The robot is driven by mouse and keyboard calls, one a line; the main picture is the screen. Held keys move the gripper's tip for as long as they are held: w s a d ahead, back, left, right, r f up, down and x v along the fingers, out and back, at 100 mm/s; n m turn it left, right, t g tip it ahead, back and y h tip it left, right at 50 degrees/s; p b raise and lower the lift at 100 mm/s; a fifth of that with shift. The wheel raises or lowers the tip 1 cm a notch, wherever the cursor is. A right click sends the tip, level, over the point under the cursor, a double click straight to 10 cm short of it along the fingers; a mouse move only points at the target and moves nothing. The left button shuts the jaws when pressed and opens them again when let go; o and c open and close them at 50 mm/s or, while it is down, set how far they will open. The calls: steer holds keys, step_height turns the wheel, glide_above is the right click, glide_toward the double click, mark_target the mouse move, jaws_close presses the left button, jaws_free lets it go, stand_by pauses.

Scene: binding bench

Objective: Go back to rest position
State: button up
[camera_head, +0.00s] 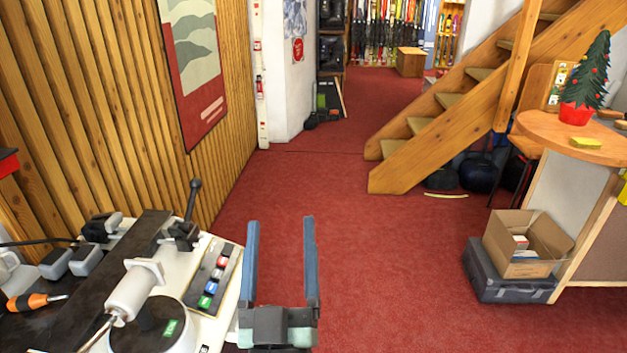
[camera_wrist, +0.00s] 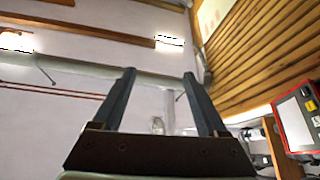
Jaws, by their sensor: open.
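My gripper (camera_head: 281,262) is in the lower middle of the head view, just right of the white bench. Its two blue-grey fingers are spread apart with nothing between them, and red carpet shows through the gap. In the wrist view my gripper (camera_wrist: 158,92) points up toward the white ceiling and the wood-panelled wall. Its fingers are apart and empty there too.
The binding bench (camera_head: 225,325) with a black lever and an orange screwdriver (camera_head: 35,301) stands at lower left. A wooden staircase (camera_head: 450,110), a cardboard box (camera_head: 528,243) on a grey case (camera_head: 505,283) and a round-topped counter (camera_head: 560,140) stand at right. Open red carpet (camera_head: 320,180) lies between.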

steer(key=s+d+r+m+t, duration=0.1)
steer(key=s+d+r, duration=0.1)
steer(key=r, duration=0.9)
steer(key=s+d+r+m+t+h+p, duration=0.1)
steer(key=s+r, duration=0.4)
steer(key=r, duration=0.6)
steer(key=s+d+r+m+t+h+p, duration=0.1)
steer(key=s+d+r, duration=0.2)
steer(key=r, duration=0.8)
steer(key=shift+s+r, duration=0.15)
steer(key=shift+r, duration=0.25)
